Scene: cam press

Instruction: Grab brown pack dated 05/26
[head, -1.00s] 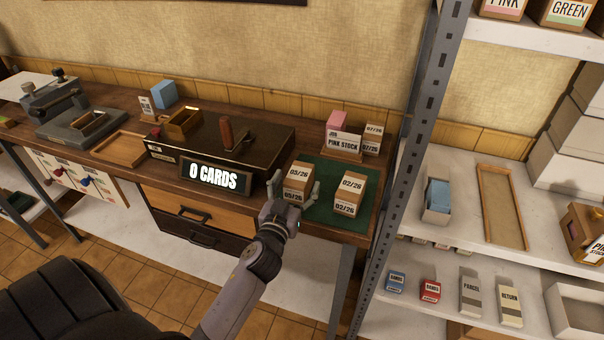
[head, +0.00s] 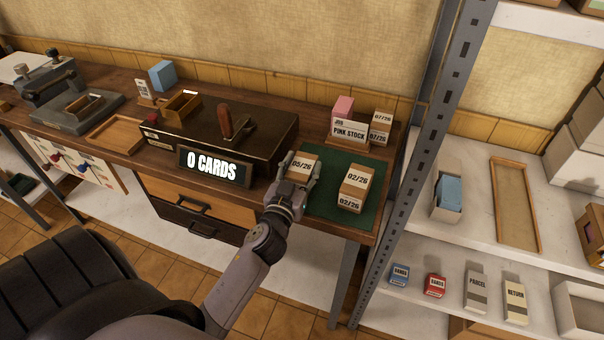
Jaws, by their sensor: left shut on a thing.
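The brown pack dated 05/26 (head: 303,165) stands on the green mat (head: 325,208) at the right end of the bench. My left gripper (head: 301,177) is shut on it, with fingers on its two sides. The hand hides the pack's lower front, and I cannot tell whether it is lifted off the mat. A second brown pack, dated 02/26 (head: 355,182), stands on the mat to the right, apart from the gripper. My right gripper is not in view.
A pink stock block with a sign (head: 349,131) and a pack dated 07/26 (head: 381,128) stand behind the mat. The press with the "0 CARDS" sign (head: 212,166) is to the left. A grey shelf post (head: 425,150) rises close on the right.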

